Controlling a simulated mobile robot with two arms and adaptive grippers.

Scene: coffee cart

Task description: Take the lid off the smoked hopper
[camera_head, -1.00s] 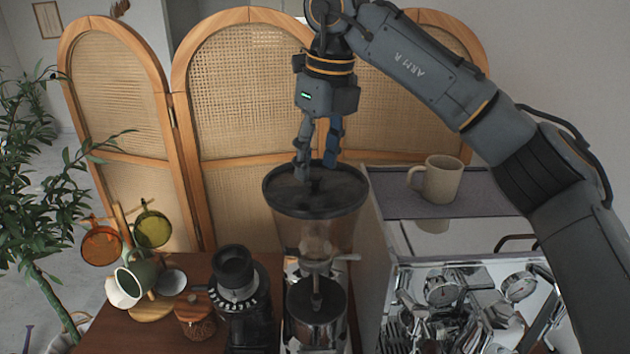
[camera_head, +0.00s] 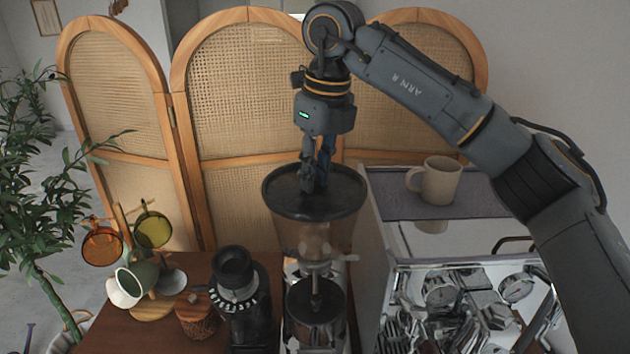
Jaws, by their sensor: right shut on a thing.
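The smoked hopper (camera_head: 312,240) is a see-through brownish cone on top of the grinder (camera_head: 315,318) in the middle of the head view. Its dark round lid (camera_head: 343,196) lies flat on the hopper's rim. My right gripper (camera_head: 314,188) comes down from above, with its fingers closed together at the middle of the lid. It is shut on the lid's small centre knob, which the fingers hide. I see no gap between the lid and the rim. My left gripper is not in view.
A beige mug (camera_head: 441,180) stands on a grey mat (camera_head: 400,205) above the chrome espresso machine (camera_head: 460,300) at right. A smaller black grinder (camera_head: 240,295) and a brown jar (camera_head: 196,322) stand at left. A rattan screen (camera_head: 240,90) closes off the back.

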